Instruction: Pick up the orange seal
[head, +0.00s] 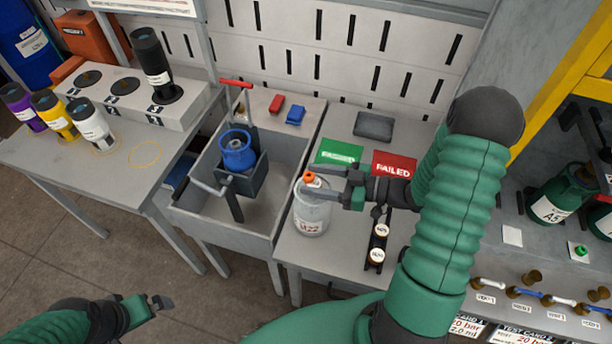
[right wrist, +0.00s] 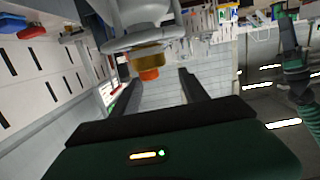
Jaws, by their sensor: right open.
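The orange seal (head: 309,178) sits on the top of a light grey labelled cylinder (head: 312,214) that stands upright on the grey table. My right gripper (head: 312,180) is open at the cylinder's top, pointing left, with its fingers around the height of the seal. In the right wrist view the seal (right wrist: 149,74) shows between the open fingers (right wrist: 160,80), below a brass-coloured collar (right wrist: 148,60). No clear contact shows. My left gripper (head: 150,306) is low at the left, away from the table; its finger gap is unclear.
Green PASSED (head: 341,151) and red FAILED (head: 394,165) mats lie behind my right gripper. A black holder (head: 377,243) with round white-topped pieces is close in front. A sink with a blue cylinder (head: 238,152) in a fixture stands left. Shelving with green cylinders (head: 560,197) is right.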

